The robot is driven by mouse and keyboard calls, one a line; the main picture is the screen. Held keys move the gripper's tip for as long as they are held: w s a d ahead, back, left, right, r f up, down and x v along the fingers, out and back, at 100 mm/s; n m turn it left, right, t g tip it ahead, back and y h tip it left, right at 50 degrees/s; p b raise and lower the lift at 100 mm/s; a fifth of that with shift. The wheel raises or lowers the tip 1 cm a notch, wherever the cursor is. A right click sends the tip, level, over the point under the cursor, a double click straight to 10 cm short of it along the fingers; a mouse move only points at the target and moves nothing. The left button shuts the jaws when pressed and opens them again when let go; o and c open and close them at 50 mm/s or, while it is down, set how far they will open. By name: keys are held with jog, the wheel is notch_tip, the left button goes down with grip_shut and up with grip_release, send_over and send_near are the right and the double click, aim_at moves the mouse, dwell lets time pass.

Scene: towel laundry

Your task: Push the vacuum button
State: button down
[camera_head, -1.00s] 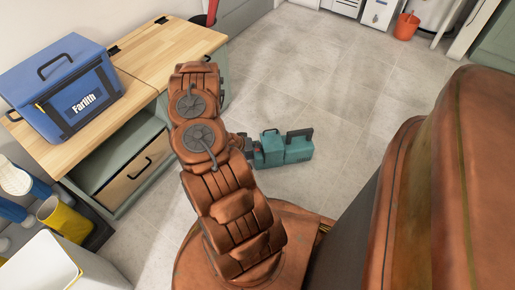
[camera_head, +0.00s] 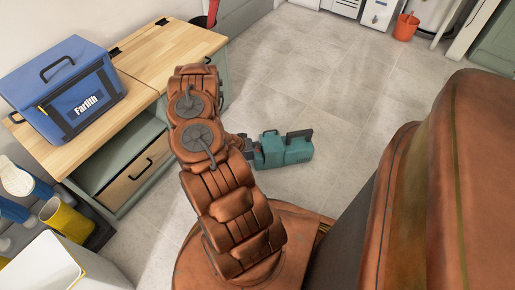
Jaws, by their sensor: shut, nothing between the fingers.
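A teal vacuum (camera_head: 287,149) with a dark handle on top lies on the tiled floor, just right of my arm. My gripper (camera_head: 247,148) shows only as a small dark grey part between my copper arm and the vacuum's left end. It is shut and holds nothing. It appears right at the vacuum's left end; I cannot tell whether it touches. The vacuum's button cannot be made out.
A wooden workbench (camera_head: 135,130) with a blue toolbox (camera_head: 68,92) stands at left, with a drawer below. Yellow and blue rolls (camera_head: 64,219) and a white box (camera_head: 42,266) are at lower left. An orange bucket (camera_head: 406,27) stands far back. Floor beyond the vacuum is clear.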

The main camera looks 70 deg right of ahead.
aim_at(256, 150)
jog(key=shift+r+p, duration=0.3)
jog(key=shift+r, duration=0.15)
notch_tip(256, 150, up, 6)
jog(key=p, duration=0.5)
dwell(0.7)
